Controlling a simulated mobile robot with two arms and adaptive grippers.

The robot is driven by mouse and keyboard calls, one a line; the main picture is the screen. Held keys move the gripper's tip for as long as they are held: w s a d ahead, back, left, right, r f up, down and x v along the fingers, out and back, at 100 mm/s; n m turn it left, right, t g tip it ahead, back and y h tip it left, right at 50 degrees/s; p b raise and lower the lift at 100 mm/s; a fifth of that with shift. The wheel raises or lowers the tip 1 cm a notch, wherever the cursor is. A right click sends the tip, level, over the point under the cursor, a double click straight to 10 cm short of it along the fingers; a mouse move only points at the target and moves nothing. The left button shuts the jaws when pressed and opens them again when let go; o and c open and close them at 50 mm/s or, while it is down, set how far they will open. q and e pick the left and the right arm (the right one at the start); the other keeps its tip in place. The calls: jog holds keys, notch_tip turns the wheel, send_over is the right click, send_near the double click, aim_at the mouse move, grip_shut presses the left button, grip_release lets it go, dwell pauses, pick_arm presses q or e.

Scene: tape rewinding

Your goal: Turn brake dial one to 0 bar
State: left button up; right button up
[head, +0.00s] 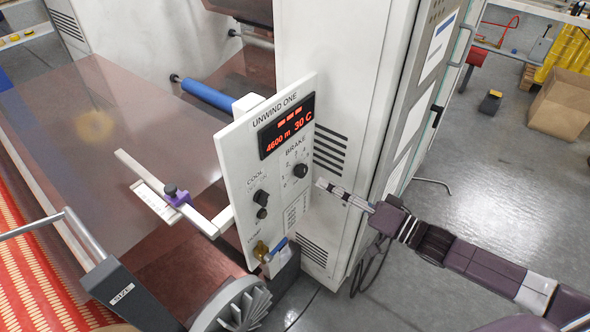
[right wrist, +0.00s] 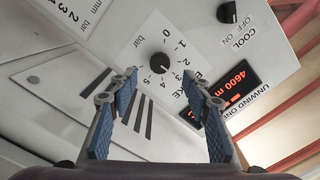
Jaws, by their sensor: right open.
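The brake dial (head: 300,170) is a round black knob on the white panel labelled UNWIND ONE (head: 236,160), under the word BRAKE. In the right wrist view the dial (right wrist: 163,66) sits among the numbers 0 to 5; its exact setting is too small to read surely. My right gripper (head: 322,184) is just to the right of the dial. In its wrist view the two blue-padded fingers (right wrist: 161,78) are spread, empty, with the dial between and beyond their tips; contact does not show. My left gripper is out of view.
A lit red display (head: 287,125) sits above the dial. A black COOL knob (head: 261,197) is to its left on the panel. A brass-coloured lock (head: 261,250) is lower down. The grey floor at right is mostly open, with a cardboard box (head: 562,104) farther back.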

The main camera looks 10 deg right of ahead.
aim_at(304, 173)
jog(key=x, duration=0.6)
jog(key=shift+w+p, duration=0.1)
jog(key=shift+p, duration=0.3)
jog(key=shift+w+a, duration=0.45)
jog(key=shift+w, duration=0.05)
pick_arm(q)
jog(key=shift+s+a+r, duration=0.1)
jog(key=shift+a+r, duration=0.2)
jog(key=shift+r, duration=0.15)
pick_arm(e)
jog(key=shift+c, duration=0.2)
jog(key=c, duration=1.1)
